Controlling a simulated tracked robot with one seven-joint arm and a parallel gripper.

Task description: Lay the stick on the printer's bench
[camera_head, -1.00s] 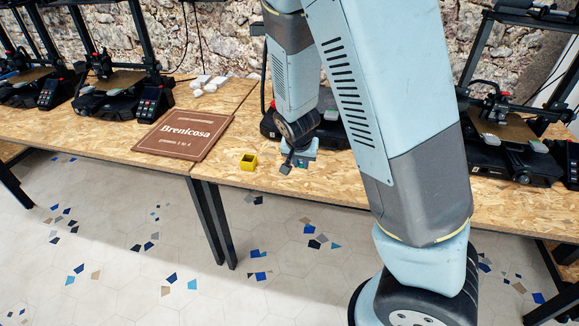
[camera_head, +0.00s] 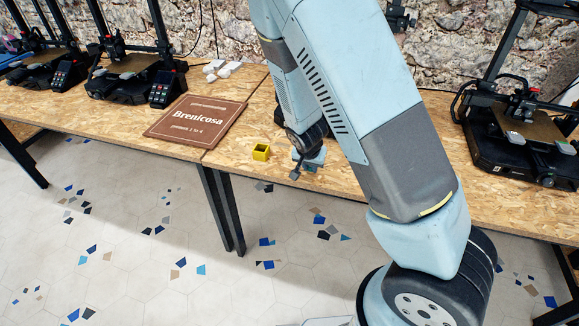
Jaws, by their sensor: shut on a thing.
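My gripper (camera_head: 306,166) is small in the head view, low over the front part of the bench (camera_head: 345,180), just right of a small yellow open box. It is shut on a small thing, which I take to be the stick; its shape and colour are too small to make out. A small dark part sticks out at the gripper's lower left. I cannot tell whether the held thing touches the bench top. My arm hides much of the bench behind the gripper, along with most of a printer (camera_head: 399,16) there.
The yellow box (camera_head: 261,153) stands near the bench's front edge. Left of it lies a brown "Brenicosa" sign (camera_head: 200,121), with several white pieces (camera_head: 222,70) behind. Printers stand at the left (camera_head: 135,75) and right (camera_head: 525,140). Bare bench shows between the box and gripper.

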